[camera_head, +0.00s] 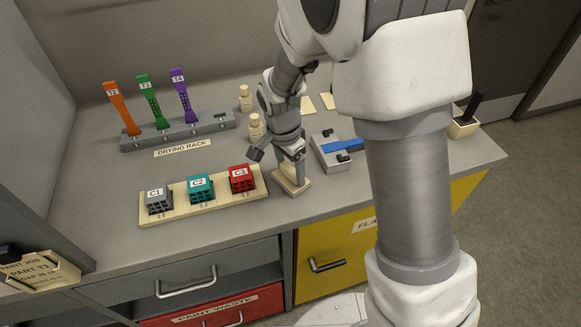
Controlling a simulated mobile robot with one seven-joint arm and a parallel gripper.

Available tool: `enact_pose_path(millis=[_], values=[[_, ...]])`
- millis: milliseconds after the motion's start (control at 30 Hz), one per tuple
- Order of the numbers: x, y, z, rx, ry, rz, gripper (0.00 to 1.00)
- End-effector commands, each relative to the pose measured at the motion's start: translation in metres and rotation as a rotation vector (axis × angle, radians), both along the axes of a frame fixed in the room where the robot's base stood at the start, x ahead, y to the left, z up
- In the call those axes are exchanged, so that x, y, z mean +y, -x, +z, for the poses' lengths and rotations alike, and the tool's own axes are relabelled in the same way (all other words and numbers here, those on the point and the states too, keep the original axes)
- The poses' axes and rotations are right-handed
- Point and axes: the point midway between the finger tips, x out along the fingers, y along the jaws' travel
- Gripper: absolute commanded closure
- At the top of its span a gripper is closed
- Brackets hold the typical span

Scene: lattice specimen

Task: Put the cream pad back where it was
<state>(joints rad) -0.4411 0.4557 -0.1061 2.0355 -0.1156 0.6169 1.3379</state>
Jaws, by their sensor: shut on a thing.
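The cream pad (294,187) is a small flat piece near the front edge of the bench, just right of the tray with the lattice cubes. My gripper (291,172) points down over it, with its fingers shut on the pad's upper part. The pad lies level at or very near the bench top; I cannot tell whether it touches. The fingers hide part of it.
A cream tray (217,204) holds grey C1, teal C2 and red C3 cubes. The drying rack (179,132) holds orange, green and purple specimens. A grey fixture with a blue bar (343,145) stands right of my gripper. Small bottles (256,128) stand behind.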

Motion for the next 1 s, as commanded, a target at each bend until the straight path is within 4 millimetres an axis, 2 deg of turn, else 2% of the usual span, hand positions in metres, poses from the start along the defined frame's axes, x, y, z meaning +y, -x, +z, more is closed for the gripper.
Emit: enact_pose_path(millis=[33, 133, 167, 400, 533, 1000], values=[[0.0, 0.0, -0.002, 0.0, 0.0, 0.0, 0.21], [0.0, 0.0, -0.001, 0.001, 0.001, 0.0, 0.03], [0.0, 0.0, -0.002, 0.001, 0.001, 0.0, 0.0], [0.0, 0.0, 0.0, 0.001, 0.001, 0.0, 0.0], [0.001, 0.0, 0.009, -0.003, -0.001, 0.0, 0.0], [0.01, 0.007, 0.102, -0.004, -0.002, 0.0, 0.0]])
